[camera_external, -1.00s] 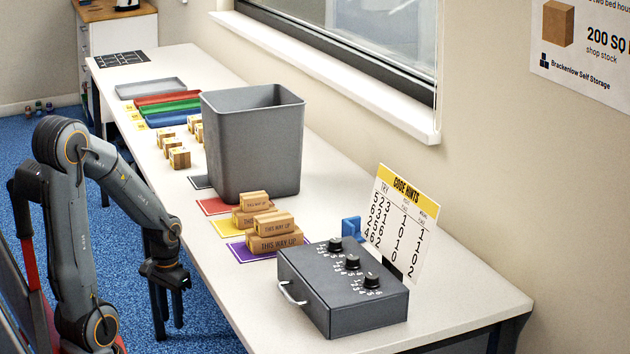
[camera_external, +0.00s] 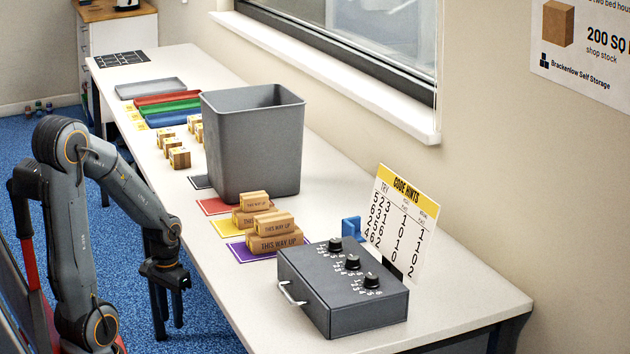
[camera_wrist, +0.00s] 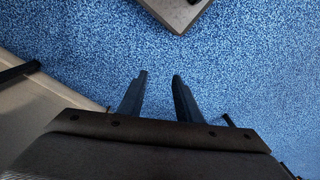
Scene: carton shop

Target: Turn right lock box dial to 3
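The dark grey lock box (camera_external: 345,303) sits near the front end of the long white table. Three black dials run along its top: the far one (camera_external: 334,245), the middle one (camera_external: 352,261) and the near, right one (camera_external: 371,280). White numbers surround the dials, too small to read. A silver handle (camera_external: 292,294) is on the box's left side. My gripper (camera_external: 170,318) hangs beside the table's left edge, over the blue floor, apart from the box. In the wrist view my gripper's fingers (camera_wrist: 160,76) stand apart with nothing between them. The box is not recognisable there.
The code hints card (camera_external: 400,222) stands behind the box with a blue block (camera_external: 351,228). The table (camera_external: 470,305) is clear right of the box.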

